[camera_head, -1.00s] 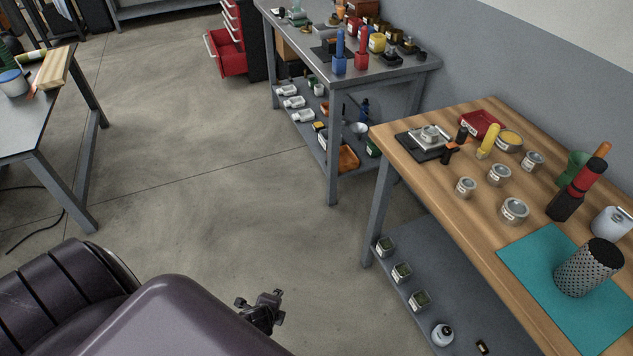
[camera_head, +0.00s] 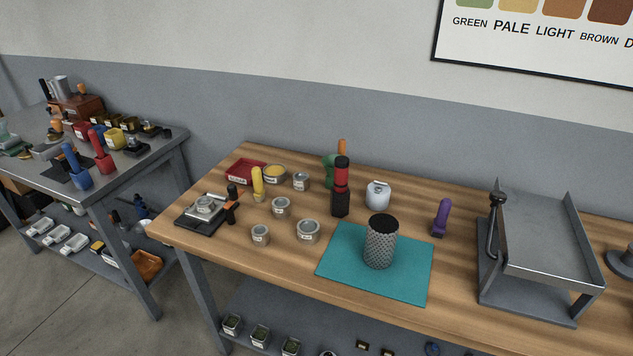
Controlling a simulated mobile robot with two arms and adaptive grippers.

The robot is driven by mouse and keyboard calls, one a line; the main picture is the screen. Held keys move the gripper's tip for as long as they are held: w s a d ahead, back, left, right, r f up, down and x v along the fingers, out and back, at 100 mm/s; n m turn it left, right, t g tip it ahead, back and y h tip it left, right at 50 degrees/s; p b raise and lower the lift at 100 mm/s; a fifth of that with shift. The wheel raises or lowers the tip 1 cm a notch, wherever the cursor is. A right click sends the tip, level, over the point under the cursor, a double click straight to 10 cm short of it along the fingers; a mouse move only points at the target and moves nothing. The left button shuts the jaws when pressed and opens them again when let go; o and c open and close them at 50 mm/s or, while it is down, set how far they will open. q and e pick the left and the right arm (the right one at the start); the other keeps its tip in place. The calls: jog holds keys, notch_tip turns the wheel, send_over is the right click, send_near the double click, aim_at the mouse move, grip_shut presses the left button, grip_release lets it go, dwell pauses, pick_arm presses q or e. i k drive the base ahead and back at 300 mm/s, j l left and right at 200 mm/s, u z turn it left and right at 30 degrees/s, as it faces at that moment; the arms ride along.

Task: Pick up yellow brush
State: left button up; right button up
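A yellow-handled upright tool (camera_head: 258,183), which looks like the yellow brush, stands near the left end of the wooden table (camera_head: 290,270). It is between a red tray (camera_head: 246,170) and a small tin (camera_head: 281,207), with an open tin of yellow contents (camera_head: 274,173) just behind it. Its lower end is too small to make out clearly. Neither of my grippers is in view.
A scale (camera_head: 205,214) and a black-and-orange tool (camera_head: 231,208) stand left of the yellow tool. A black-and-red tool (camera_head: 341,188), a teal mat (camera_head: 340,270) with a perforated cylinder (camera_head: 381,243), a purple tool (camera_head: 441,218) and a metal stand (camera_head: 545,240) are to the right.

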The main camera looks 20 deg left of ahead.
aim_at(259, 195)
jog(key=i+j+z, duration=0.1)
jog(key=j+z, duration=0.35)
jog(key=j, duration=0.75)
jog(key=k+j+z, duration=0.1)
jog(key=j+z, duration=0.4)
jog(key=j, duration=0.7)
